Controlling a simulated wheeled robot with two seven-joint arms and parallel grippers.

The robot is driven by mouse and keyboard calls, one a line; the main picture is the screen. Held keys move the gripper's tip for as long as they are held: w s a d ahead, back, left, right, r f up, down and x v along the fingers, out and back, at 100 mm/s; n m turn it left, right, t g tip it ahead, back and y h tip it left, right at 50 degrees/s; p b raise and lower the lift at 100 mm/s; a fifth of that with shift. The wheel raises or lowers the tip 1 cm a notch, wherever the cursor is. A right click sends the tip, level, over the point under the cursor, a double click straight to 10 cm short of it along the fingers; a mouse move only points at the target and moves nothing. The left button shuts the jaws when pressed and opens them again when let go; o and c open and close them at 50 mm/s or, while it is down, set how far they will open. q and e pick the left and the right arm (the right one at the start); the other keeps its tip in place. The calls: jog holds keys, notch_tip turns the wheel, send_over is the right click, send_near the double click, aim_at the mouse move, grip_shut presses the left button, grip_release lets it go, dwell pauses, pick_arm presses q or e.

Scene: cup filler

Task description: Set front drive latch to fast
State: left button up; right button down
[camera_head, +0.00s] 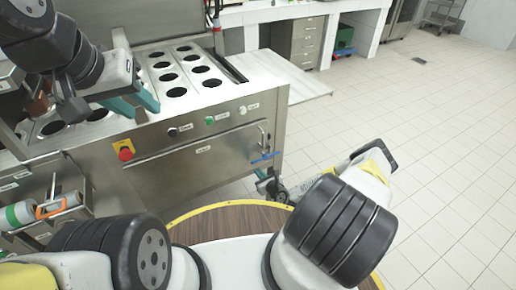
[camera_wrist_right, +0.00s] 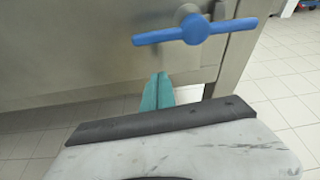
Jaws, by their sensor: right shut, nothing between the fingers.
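A blue two-armed handle (camera_wrist_right: 195,30) sits on the front panel of the steel machine, near its right corner. It lies nearly level in the right wrist view, and it also shows as a small blue bar (camera_head: 265,158) in the head view. My right gripper (camera_wrist_right: 158,90) is shut and empty, its teal fingers together just below the handle's left arm in the picture. I cannot tell whether they touch it. My left gripper (camera_head: 132,100) is open, with its teal fingers apart over the machine's top left part.
The machine (camera_head: 200,165) has rows of round holes on top. Its front carries a red knob on a yellow plate (camera_head: 125,150) and small buttons (camera_head: 209,120). Tiled floor (camera_head: 400,110) is clear to the right.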

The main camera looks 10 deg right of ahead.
jog(key=v, duration=1)
jog(key=shift+d, duration=0.15)
jog(key=shift+w+r, duration=0.1)
jog(key=w+d+r+n+g, duration=0.4)
jog(key=d+r+n+g, duration=0.25)
jog(key=r+n, duration=0.65)
notch_tip(320, 180, up, 17)
jog(key=d+n+h, duration=0.2)
jog(key=n+h, duration=0.1)
jog(key=n, duration=0.5)
jog(key=s+a+r+n+g+h, duration=0.1)
jog(key=s+a+r+n, duration=0.15)
jog(key=s+r, duration=0.45)
jog(key=s+a+r+n, duration=0.2)
jog(key=s+r+n, duration=0.1)
jog(key=r, duration=0.8)
jog(key=s+a+r+n+y, duration=0.1)
jog(key=s+a+r+n, duration=0.1)
jog(key=s, duration=0.5)
jog(key=s+a+r+n+y, duration=0.1)
jog(key=s+a+r+n, duration=0.2)
jog(key=s+a+r, duration=0.2)
jog(key=s+r, duration=0.1)
jog(key=s, duration=0.2)
jog(key=shift+s+n, duration=0.2)
jog(key=shift+n, duration=0.15)
